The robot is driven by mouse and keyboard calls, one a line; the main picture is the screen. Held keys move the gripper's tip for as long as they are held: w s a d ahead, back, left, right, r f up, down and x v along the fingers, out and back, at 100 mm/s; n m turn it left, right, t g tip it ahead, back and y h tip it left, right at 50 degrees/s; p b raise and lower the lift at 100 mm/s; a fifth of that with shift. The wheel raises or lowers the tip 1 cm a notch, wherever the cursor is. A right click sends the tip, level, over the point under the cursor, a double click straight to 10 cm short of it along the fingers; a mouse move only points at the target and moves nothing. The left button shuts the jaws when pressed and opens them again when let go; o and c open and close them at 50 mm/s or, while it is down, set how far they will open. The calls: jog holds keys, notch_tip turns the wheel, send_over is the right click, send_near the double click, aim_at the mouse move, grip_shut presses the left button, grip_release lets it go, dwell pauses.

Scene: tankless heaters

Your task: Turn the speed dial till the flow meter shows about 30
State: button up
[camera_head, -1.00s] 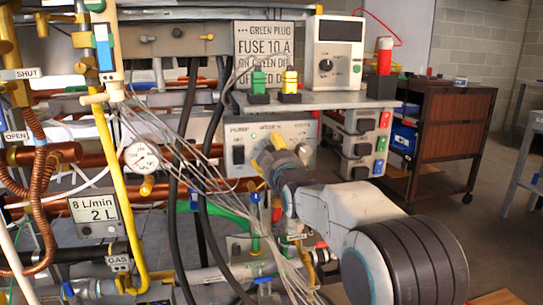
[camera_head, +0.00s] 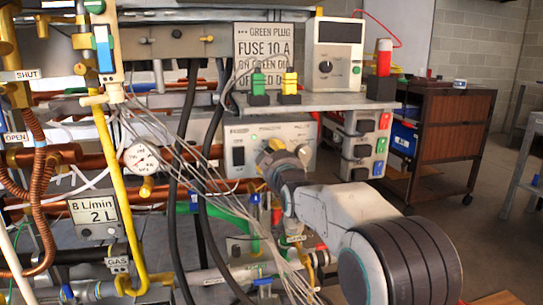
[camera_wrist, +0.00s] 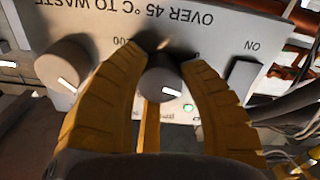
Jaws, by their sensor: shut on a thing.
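The grey dial (camera_wrist: 163,85) with a white pointer mark sits on the pump control panel (camera_head: 238,133), between my gripper's yellow fingers. My gripper (camera_wrist: 160,60) is shut on this dial; in the head view my gripper (camera_head: 270,150) is at the panel front and hides the dial. In the wrist view the panel lettering is upside down and the pointer mark points right and slightly down. A round white gauge (camera_head: 141,158) with a needle is left of the panel; its reading is too small to tell.
A second grey knob (camera_wrist: 65,68) is left of the gripped dial in the wrist view. A rocker switch (camera_wrist: 243,78) and a lit green lamp (camera_wrist: 188,107) are to its right. Thin cables (camera_head: 200,170) and dark hoses hang close left of the panel. A shelf (camera_head: 330,101) overhangs it.

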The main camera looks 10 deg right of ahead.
jog(key=shift+r, duration=0.15)
jog(key=c, duration=0.3)
jog(key=shift+m, duration=0.4)
jog(key=m, duration=0.4)
jog(key=shift+r+m, duration=0.2)
jog(key=shift+m, duration=0.2)
jog(key=m, duration=0.3)
jog(key=shift+m, duration=0.3)
jog(key=m, duration=0.4)
jog(key=shift+m, duration=0.3)
jog(key=m, duration=0.3)
jog(key=shift+d+m, duration=0.1)
jog(key=shift+m, duration=0.2)
jog(key=m, duration=0.3)
jog(key=shift+f+m, duration=0.1)
jog(key=shift+m, duration=0.3)
jog(key=m, duration=0.5)
jog(key=shift+f+m, duration=0.1)
jog(key=shift+m, duration=0.3)
